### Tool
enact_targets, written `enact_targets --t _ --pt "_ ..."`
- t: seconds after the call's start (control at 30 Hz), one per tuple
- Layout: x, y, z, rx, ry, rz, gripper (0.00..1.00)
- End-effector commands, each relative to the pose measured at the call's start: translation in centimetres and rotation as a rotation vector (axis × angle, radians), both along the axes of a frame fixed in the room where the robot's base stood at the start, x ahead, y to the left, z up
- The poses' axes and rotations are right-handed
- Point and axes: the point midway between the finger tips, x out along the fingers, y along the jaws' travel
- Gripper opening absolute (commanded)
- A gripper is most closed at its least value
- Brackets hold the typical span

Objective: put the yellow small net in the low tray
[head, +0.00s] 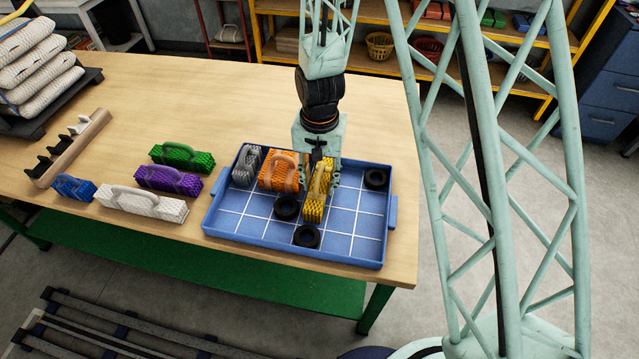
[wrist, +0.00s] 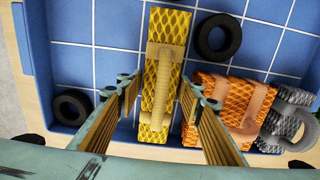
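The yellow small net (head: 314,210) is a block with a mesh pattern and a pale handle on top. It lies in the blue low tray (head: 229,228), to the right of the orange net. It also shows in the wrist view (wrist: 166,40), running away from me. My gripper (wrist: 160,92) is over its near half, with one finger on each side. The fingers are spread, with a gap at least on the left side, so my gripper looks open. In the head view my gripper (head: 322,172) hides part of the net's far end.
The tray also holds an orange net (head: 276,172), a grey net (head: 246,166) and black rings (head: 306,237). Green (head: 182,156), purple (head: 170,179), white (head: 140,204) and blue (head: 73,187) nets lie left on the table. The tray's front right squares are free.

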Motion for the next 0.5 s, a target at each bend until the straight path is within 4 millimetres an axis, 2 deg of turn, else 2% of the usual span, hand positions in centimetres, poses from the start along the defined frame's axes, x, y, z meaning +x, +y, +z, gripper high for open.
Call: enact_targets --t 0.5 --pt "0.1 0.0 5.3 0.0 -0.002 0.0 0.34"
